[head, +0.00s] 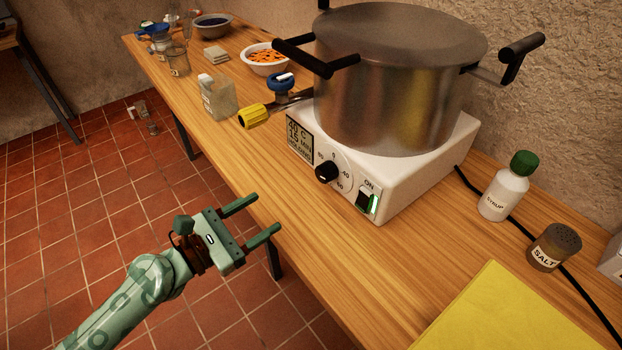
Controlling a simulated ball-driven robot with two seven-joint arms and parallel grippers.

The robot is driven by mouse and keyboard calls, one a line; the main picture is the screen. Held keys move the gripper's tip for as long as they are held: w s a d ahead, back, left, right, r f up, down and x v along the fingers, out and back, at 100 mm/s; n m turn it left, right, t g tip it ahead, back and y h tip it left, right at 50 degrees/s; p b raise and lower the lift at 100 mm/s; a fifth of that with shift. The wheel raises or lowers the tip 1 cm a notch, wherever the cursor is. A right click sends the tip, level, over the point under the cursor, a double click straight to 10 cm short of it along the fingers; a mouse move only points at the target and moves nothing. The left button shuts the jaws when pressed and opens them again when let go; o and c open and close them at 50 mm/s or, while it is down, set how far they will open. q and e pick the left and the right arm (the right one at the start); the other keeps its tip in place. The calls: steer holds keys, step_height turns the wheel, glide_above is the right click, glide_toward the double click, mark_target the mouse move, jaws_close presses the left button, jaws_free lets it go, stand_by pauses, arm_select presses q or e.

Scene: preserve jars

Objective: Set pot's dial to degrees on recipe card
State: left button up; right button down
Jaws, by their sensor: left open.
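A large steel pot (390,100) with a lid and black handles stands on a white heating base (425,180). The base front has a black round dial (327,171) with numbers around it; its exact setting is too small to tell. Left of the dial is a small panel (299,140) that seems to read 40 C, 15 MIN, HOLDING. A switch (368,202) marked ON glows green. No separate recipe card is clearly recognisable. My left gripper (267,213) is open and empty near the table's front edge, lower left of the dial and apart from it. My right gripper is not in view.
A yellow-handled tool (254,117) and a blue-topped item (281,84) lie left of the base. A glass jar (219,100) and bowl (267,62) stand farther back. Syrup bottle (504,189), salt shaker (554,247), black cable and yellow sheet (510,315) are at right. Wood before the base is clear.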

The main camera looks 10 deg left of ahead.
mark_target(319, 176)
arm_select(q)
steer(key=p+x, duration=0.1)
steer(key=x, duration=1.3)
steer(key=shift+w, duration=0.1)
steer(key=shift+a, duration=0.1)
steer(key=c, duration=1)
